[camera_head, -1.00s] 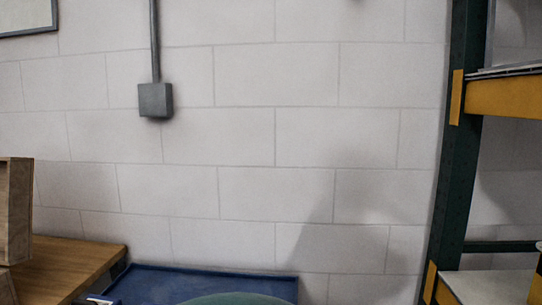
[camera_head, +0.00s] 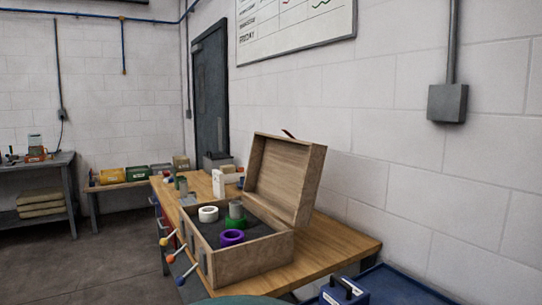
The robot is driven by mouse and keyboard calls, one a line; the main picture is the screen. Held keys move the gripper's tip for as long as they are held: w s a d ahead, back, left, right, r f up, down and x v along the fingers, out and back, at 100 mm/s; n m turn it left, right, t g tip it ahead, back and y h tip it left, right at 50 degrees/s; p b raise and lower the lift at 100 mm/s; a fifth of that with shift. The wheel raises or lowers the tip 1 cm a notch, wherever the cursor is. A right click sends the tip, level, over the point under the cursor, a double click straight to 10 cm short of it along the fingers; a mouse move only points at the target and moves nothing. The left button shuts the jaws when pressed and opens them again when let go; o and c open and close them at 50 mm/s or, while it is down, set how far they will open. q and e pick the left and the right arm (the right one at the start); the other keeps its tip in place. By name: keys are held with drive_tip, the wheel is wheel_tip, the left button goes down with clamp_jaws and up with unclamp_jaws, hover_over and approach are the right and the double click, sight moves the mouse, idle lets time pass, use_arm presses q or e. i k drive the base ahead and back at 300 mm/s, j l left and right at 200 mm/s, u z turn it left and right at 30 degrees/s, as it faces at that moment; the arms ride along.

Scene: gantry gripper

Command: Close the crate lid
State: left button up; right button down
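An open wooden crate (camera_head: 255,262) stands on a wooden workbench (camera_head: 345,246) right of the middle. Its wooden lid (camera_head: 283,180) stands raised on the crate's back right side, leaning back a little. The crate has a dark inside and holds a white ring (camera_head: 208,213), a purple ring (camera_head: 231,237), a green ring (camera_head: 236,222) and a grey cylinder (camera_head: 236,208). Neither of my grippers is in view.
Screwdriver-like tools with coloured ends (camera_head: 180,257) stick out at the crate's front left side. A white box (camera_head: 219,184) and other items stand behind the crate. A blue surface (camera_head: 395,287) with a blue case (camera_head: 343,292) lies at lower right. Open floor (camera_head: 80,265) is at left.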

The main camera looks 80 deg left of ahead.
sight(283, 175)
drive_tip(key=u, duration=1.8)
